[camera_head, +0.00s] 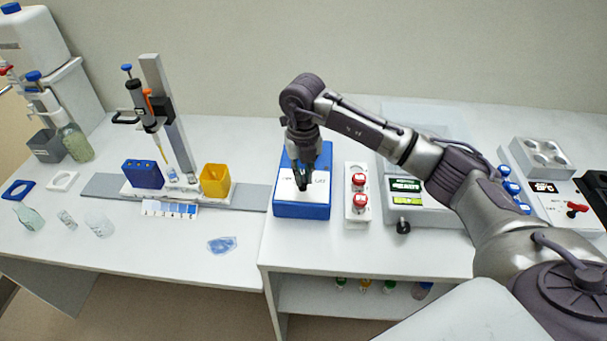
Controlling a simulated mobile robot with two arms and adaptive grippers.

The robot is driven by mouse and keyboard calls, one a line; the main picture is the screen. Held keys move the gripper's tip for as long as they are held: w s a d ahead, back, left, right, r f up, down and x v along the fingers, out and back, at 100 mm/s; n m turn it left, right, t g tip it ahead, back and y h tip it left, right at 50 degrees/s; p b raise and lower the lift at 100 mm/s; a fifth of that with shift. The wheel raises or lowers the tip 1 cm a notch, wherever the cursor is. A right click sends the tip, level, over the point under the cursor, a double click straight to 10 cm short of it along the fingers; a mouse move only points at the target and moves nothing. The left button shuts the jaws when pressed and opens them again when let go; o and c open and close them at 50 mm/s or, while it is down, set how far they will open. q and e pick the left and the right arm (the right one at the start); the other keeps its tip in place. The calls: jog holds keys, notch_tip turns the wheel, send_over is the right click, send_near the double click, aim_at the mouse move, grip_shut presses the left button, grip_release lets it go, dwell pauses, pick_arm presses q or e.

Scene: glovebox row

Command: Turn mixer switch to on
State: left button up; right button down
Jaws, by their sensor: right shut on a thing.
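The mixer is a blue box (302,211) with a white top panel, on the bench in the middle of the head view. Its panel carries dark lettering; part of it, at the right, looks like "OFF" but is too small to read surely. My right gripper (302,184) points straight down at the panel, with its fingertips at the panel's middle. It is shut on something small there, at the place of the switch. The fingers hide the switch, so its position cannot be told. My left gripper is not in view.
A white rack with red-capped vials (358,205) stands close right of the mixer. A device with a green "READY" display (406,186) stands beyond it under my arm. A pipette stand (168,110) and yellow box (215,180) are to the left.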

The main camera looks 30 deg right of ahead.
aim_at(303, 178)
dwell(0.4)
jog(key=c, duration=1.2)
grip_release()
notch_tip(303, 178, up, 12)
